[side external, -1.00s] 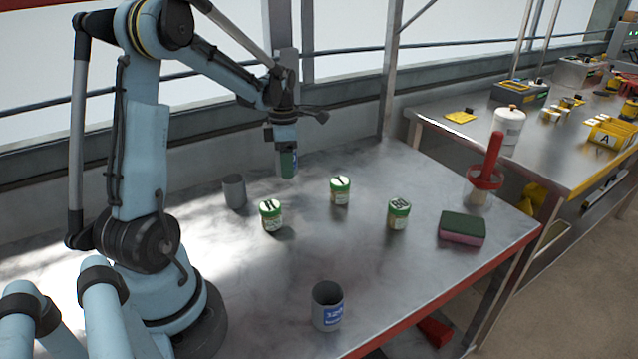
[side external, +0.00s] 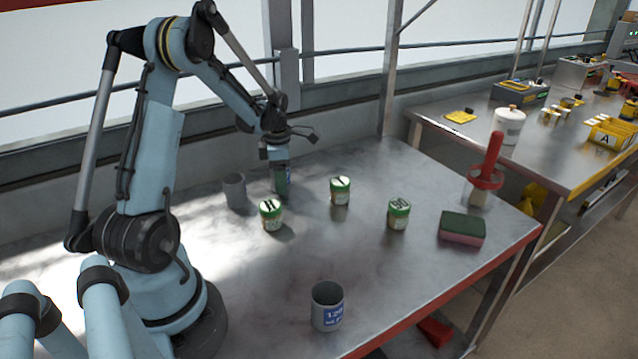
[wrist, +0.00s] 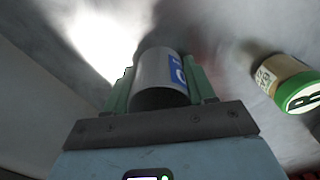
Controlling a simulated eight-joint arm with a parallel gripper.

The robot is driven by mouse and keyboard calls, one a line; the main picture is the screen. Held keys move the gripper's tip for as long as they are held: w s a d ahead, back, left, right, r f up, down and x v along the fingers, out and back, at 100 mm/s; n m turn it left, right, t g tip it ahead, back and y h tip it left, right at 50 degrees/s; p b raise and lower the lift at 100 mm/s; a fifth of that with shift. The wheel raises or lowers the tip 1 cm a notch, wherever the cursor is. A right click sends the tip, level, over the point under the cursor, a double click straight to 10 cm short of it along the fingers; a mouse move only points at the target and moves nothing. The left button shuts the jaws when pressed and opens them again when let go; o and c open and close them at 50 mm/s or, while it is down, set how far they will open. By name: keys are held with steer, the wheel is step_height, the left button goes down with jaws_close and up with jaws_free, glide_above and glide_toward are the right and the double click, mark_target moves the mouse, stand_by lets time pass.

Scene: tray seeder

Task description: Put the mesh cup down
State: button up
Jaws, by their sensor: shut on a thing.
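My gripper (side external: 281,182) points down over the far left part of the metal table (side external: 390,270). Its green fingers are shut on the mesh cup, a grey cup with a blue label (wrist: 160,75), seen between the fingers in the wrist view. In the side view the fingers hide most of this cup. It is upright and low, close to the table top; I cannot tell whether its base touches it.
A plain grey cup (side external: 234,191) stands just left of my gripper. A labelled grey cup (side external: 327,307) is near the front edge, a sponge (side external: 462,228) at right.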

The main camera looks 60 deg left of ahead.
steer(key=o, duration=1)
steer(key=shift+f, duration=0.1)
step_height(320, 180, up, 12)
steer(key=s+d+m+t, duration=0.1)
steer(key=d+m+t, duration=0.1)
steer(key=d+m, duration=0.7)
steer(key=s+d+r+m+t, duration=0.1)
steer(key=d+m+t, duration=0.1)
steer(key=d+m, duration=0.7)
steer(key=s+d+m+t, duration=0.1)
steer(key=d+m+t, duration=0.2)
steer(key=d+m, duration=0.7)
steer(key=shift+r+m, duration=0.15)
steer(key=shift+m, duration=0.75)
steer(key=shift+r+m, duration=0.15)
steer(key=shift+m, duration=0.75)
